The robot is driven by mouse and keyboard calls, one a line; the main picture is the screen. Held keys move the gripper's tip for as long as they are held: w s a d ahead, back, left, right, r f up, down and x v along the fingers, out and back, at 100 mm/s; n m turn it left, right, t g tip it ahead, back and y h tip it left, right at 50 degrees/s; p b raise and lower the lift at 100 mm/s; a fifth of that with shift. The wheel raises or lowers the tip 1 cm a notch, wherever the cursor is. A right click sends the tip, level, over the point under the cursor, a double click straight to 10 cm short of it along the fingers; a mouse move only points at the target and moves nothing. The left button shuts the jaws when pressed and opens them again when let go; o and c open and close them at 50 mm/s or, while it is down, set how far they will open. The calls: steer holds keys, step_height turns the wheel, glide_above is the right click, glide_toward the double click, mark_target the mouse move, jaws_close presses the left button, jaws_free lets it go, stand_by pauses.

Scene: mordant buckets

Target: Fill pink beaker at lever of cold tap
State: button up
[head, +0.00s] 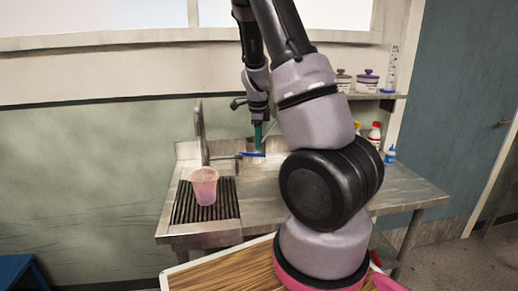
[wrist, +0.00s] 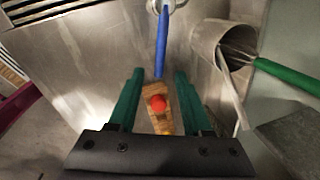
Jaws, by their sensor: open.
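The pink beaker (head: 203,187) stands upright on the dark slatted grate (head: 222,205) of the sink unit, in front of the tall metal tap (head: 202,135). It looks translucent; I cannot tell whether it holds water, and no stream shows. The tap's blue lever (head: 252,155) sticks out to the right. My gripper (head: 258,143) points down above the lever's outer end. In the wrist view, the blue lever (wrist: 162,40) comes from the top toward the gap between my open green fingers (wrist: 159,78). I cannot tell whether they touch it.
In the wrist view, a wooden piece with a red ball (wrist: 158,103) lies beyond my fingers. A metal cylinder (wrist: 222,45) holding a green-handled tool (wrist: 290,78) is close on the right. Bottles (head: 374,135) and jars (head: 367,80) stand at the right.

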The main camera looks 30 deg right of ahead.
step_height(320, 180, up, 6)
steer(key=s, duration=0.1)
steer(key=shift+a, duration=0.3)
stand_by(7.3)
